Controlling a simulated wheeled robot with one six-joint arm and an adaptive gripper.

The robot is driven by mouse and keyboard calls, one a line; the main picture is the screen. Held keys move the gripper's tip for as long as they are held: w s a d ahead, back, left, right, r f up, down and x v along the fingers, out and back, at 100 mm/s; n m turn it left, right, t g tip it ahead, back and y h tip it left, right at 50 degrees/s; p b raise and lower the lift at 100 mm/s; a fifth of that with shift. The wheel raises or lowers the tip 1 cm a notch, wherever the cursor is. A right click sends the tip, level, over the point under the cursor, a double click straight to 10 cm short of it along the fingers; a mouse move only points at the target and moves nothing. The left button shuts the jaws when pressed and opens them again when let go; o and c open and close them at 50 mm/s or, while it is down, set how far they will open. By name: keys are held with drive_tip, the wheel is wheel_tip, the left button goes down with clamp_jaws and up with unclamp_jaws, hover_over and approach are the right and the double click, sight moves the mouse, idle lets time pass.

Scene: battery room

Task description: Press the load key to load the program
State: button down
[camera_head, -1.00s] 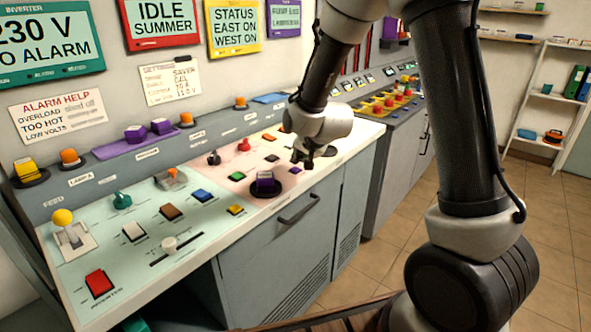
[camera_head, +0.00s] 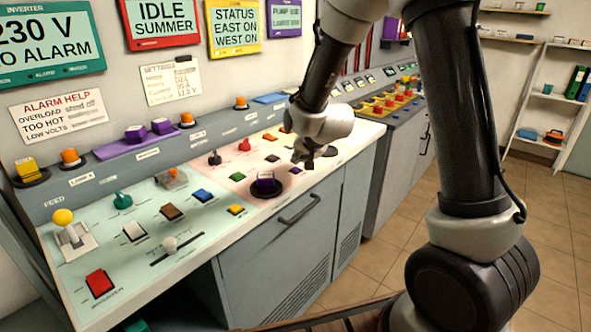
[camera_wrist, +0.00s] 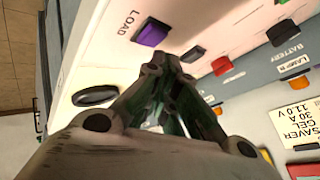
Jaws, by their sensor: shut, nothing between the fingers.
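The load key (camera_wrist: 152,33) is a purple square key beside the printed word LOAD, near the top of the wrist view. My gripper (camera_wrist: 170,62) is shut and empty, its fingertips just below the key in that view. Whether they touch the panel cannot be told. In the head view my gripper (camera_head: 308,165) points down over the pink right part of the console (camera_head: 338,176).
Black (camera_wrist: 193,54) and red (camera_wrist: 221,65) keys lie close to the fingertips in the wrist view. Wall screens (camera_head: 233,27) hang behind; open floor (camera_head: 350,262) lies in front.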

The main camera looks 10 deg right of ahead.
sight(299, 168)
drive_tip(key=shift+f, duration=0.1)
drive_tip(key=shift+f, duration=0.3)
drive_tip(key=shift+f, duration=0.5)
idle(0.5)
idle(0.4)
drive_tip(key=shift+r, duration=0.9)
drive_tip(key=shift+w+d+r, duration=0.1)
drive_tip(key=shift+r, duration=2.4)
